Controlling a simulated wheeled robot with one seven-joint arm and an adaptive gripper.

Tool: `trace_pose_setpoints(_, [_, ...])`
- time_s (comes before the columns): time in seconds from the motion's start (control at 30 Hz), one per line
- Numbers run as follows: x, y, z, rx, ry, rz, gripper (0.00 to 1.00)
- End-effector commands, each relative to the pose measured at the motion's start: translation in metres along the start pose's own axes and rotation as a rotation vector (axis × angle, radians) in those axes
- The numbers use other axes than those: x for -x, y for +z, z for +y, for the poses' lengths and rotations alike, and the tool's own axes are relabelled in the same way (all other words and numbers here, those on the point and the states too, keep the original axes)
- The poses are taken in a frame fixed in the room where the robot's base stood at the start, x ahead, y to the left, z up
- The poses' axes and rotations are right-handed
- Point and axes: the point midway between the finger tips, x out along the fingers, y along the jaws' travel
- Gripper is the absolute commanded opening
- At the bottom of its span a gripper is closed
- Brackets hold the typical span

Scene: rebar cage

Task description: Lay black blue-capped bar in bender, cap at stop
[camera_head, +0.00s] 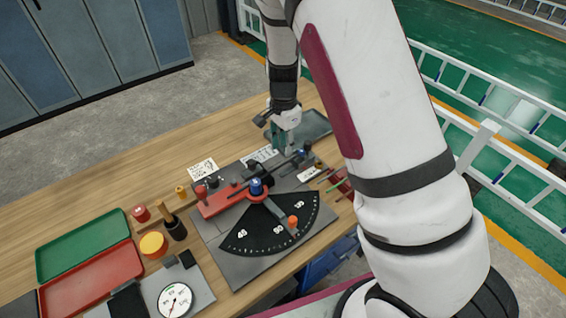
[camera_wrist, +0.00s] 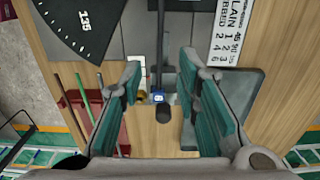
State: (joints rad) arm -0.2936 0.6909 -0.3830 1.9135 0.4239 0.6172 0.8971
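The black bar (camera_wrist: 160,45) lies along the bender (camera_head: 236,262), running from beside the blue pivot knob (camera_head: 256,186) toward the bender's far right end. Its blue cap (camera_wrist: 158,97) faces a dark round post (camera_wrist: 163,115), which looks like the stop; cap and post look touching or nearly so. The cap also shows small in the head view (camera_head: 302,154). My gripper (camera_wrist: 160,72) is open above the bar's capped end, with one teal finger on each side and clear gaps between. In the head view my gripper (camera_head: 283,146) partly hides the area behind the bar.
A red rack (camera_wrist: 103,120) with coloured bars stands beside the bender. A dark grey tray (camera_head: 315,127) lies behind my gripper. Green (camera_head: 80,243) and red (camera_head: 92,282) trays and a dial gauge (camera_head: 174,300) are at left. The wooden table (camera_head: 120,183) is clear behind them.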

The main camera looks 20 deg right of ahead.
Motion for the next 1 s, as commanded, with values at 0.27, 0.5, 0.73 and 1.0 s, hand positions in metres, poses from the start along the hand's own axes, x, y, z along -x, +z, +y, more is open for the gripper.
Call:
trace_pose_setpoints(0.27, [-0.04, -0.001, -0.001, -0.001, 0.002, -0.001, 0.3])
trace_pose_setpoints(0.5, [-0.063, -0.001, -0.001, 0.0, 0.001, 0.0, 0.3])
trace_pose_setpoints(0.73, [-0.071, -0.001, 0.0, 0.0, 0.0, 0.0, 0.3])
trace_pose_setpoints(1.0, [-0.071, 0.0, 0.0, 0.0, 0.0, 0.0, 0.28])
